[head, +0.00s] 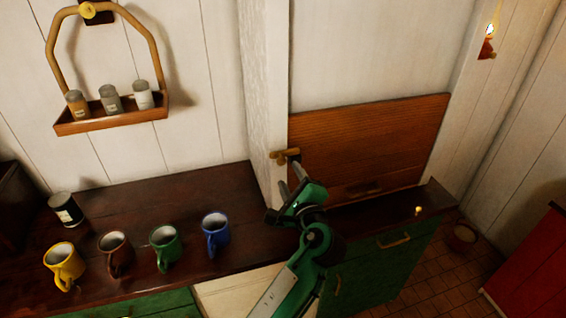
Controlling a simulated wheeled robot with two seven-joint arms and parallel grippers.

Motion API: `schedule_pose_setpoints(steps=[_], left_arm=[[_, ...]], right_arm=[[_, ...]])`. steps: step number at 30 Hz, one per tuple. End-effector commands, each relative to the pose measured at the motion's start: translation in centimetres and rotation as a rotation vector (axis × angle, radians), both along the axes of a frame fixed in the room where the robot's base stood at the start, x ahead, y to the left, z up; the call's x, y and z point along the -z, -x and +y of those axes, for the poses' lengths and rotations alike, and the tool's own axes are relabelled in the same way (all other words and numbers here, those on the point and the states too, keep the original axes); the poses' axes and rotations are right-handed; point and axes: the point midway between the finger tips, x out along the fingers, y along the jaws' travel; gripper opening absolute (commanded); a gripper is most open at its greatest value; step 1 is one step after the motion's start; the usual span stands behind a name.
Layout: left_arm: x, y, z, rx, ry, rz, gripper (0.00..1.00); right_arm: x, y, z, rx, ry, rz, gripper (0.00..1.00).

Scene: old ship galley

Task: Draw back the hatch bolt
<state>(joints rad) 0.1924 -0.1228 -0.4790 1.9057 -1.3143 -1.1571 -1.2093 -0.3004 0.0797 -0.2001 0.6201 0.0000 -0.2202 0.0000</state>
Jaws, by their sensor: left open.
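The wooden hatch (375,140) is a closed brown panel in the white wall, right of a white post. The hatch bolt (285,155) is a small tan and brass piece at the hatch's left edge, against the post. My left gripper (284,178) is just below the bolt, with its fingers pointing up toward it. It is open, and I see nothing between its fingers. I cannot tell whether a fingertip touches the bolt. My right gripper is not in view.
Yellow (64,263), brown (116,254), green (165,247) and blue (215,233) mugs stand on the dark counter (190,195), left of my arm. A hanging shelf (112,119) holds small tins. A small yellow knob (418,210) is on the right ledge.

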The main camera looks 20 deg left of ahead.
Motion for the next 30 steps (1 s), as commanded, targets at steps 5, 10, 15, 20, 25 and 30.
schedule_pose_setpoints(steps=[5,10,15,20,25,30], left_arm=[[0.2,-3.2,2.1,-0.001,-0.002,-0.001,0.47],[0.2,-5.3,3.5,0.001,-0.001,0.000,0.47],[0.1,-6.2,4.2,0.001,0.000,0.000,0.47],[0.1,-6.4,4.3,0.001,0.001,0.002,0.47],[0.1,-6.4,4.3,0.002,0.001,0.001,0.41],[0.1,-6.4,4.3,0.001,0.001,0.002,0.08]], right_arm=[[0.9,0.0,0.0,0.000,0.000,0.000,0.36],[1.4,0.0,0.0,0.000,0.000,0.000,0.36],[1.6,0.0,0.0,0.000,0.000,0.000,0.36],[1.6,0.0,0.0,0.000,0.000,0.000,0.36],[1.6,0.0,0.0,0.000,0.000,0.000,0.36],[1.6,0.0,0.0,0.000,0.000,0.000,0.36]])
